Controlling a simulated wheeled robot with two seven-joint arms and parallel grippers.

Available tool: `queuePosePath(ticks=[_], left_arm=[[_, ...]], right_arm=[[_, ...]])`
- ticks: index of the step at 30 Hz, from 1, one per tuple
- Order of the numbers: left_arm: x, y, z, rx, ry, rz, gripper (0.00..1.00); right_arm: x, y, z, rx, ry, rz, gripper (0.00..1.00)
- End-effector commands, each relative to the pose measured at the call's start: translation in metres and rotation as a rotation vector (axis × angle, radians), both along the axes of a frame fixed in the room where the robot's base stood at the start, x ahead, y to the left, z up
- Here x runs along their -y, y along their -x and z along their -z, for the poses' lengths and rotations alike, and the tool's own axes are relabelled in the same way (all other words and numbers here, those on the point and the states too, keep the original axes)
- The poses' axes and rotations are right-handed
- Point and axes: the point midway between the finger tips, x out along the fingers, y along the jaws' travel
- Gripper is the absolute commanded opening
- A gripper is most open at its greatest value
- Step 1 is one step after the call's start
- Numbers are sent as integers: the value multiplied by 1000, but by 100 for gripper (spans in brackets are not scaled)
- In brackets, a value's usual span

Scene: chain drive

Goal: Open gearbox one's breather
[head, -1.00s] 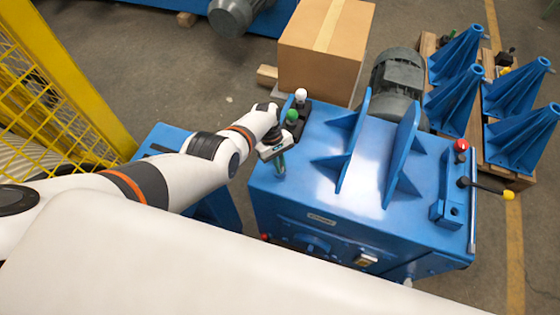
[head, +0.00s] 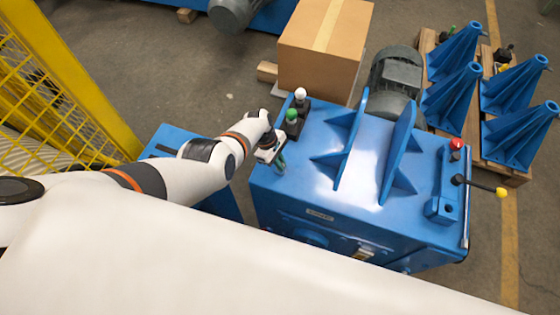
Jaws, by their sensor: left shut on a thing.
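A blue gearbox housing (head: 285,205) stands in the middle of the head view, with a small plate (head: 320,215) on its front that I cannot read. A green knob (head: 291,115) and a white knob (head: 300,93) stand on dark bases at its back left corner. My left gripper (head: 279,163) points down at the housing's left edge, just in front of the green knob. It is shut on a small green part (head: 282,160), mostly hidden by the gripper. I cannot tell whether this part is the breather. My right gripper is out of view.
Two upright blue brackets (head: 402,150) stand on the housing, with a grey motor (head: 396,82) behind. At right are a red knob (head: 456,144) and a yellow-tipped lever (head: 501,192). A cardboard box (head: 323,55) stands behind; a yellow fence (head: 75,85) is at left.

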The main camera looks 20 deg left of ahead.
Motion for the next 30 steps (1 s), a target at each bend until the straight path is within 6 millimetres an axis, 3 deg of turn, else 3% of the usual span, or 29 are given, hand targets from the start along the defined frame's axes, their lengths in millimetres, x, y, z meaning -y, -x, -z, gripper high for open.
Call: queuePosePath(ticks=[7,8,12,23,30], left_arm=[[-1,2,2,-2,-3,2,0],[-1,2,2,-2,-3,2,12],[-1,2,2,-2,-2,2,33],[-3,0,-7,0,-1,1,33],[-19,-4,-51,2,-2,1,33]], right_arm=[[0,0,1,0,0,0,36],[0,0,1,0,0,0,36],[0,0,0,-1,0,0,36],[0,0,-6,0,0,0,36],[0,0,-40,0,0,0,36]])
